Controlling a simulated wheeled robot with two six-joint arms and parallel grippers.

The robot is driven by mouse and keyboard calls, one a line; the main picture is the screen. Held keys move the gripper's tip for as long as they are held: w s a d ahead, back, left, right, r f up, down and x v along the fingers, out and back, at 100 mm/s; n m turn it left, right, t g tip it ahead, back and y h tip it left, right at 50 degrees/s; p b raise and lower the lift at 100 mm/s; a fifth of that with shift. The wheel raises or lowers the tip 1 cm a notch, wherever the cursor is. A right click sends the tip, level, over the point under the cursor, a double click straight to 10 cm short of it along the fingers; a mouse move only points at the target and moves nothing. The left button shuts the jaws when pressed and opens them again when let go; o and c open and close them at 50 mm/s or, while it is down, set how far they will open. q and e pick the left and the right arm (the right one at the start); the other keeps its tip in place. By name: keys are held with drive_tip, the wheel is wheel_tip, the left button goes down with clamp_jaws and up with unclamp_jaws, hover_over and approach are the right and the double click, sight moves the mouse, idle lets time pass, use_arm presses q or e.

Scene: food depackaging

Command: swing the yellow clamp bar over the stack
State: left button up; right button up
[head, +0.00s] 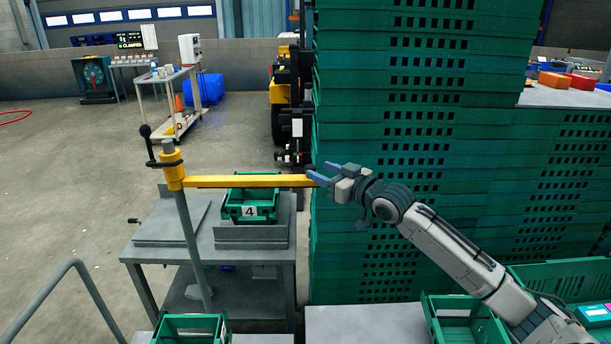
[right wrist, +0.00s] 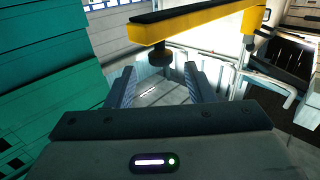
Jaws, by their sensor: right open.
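The yellow clamp bar (head: 245,181) runs level from a collar on a grey post (head: 188,235) to the right, passing above or behind a green crate marked 4 (head: 236,212). Its free end is at my right gripper (head: 320,176), which is open with blue-grey fingers. In the right wrist view the bar (right wrist: 195,22) lies beyond my open fingers (right wrist: 158,85). A dark round foot (right wrist: 160,55) hangs under its end, in line with the gap between the fingertips. I cannot tell whether they touch. My left gripper is not in view.
A tall stack of green crates (head: 420,120) stands close behind and right of my right gripper. A grey table (head: 155,251) holds the numbered crate. A black-knobbed handle (head: 147,140) sticks up beside the post. Open floor lies to the left.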

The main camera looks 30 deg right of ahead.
drive_tip(key=shift+b+x, duration=0.7)
drive_tip(key=shift+x, duration=2.6)
drive_tip(key=shift+a, duration=0.1)
clamp_jaws()
